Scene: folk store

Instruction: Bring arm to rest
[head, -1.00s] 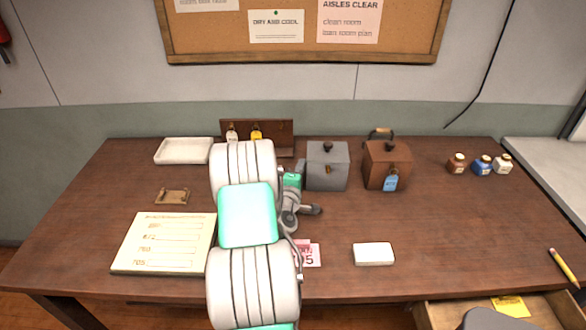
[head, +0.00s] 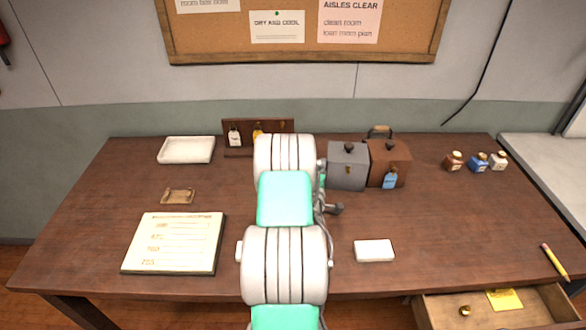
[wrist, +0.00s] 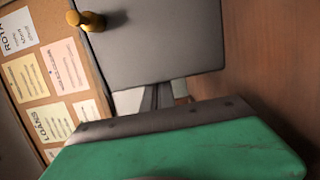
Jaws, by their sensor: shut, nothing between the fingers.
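My arm (head: 285,200), in white and mint green, reaches over the middle of the desk in the head view. In the wrist view my gripper (wrist: 157,97) shows as a green body with dark fingers together, holding nothing. The fingers point toward the grey box (wrist: 150,40), which looks close in front of them; I cannot tell whether they touch. The grey box (head: 346,168) stands upright beside the brown box in the head view. The fingertips are not clearly visible in the head view, where the arm hides part of the desk.
The brown box (head: 388,165) carries a blue tag. A white tray (head: 186,150), key rack (head: 238,127), wooden holder (head: 178,196), list board (head: 173,243), white block (head: 374,251) and several small jars (head: 479,163) occupy the desk (head: 450,225). An open drawer (head: 440,312) juts out at front right.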

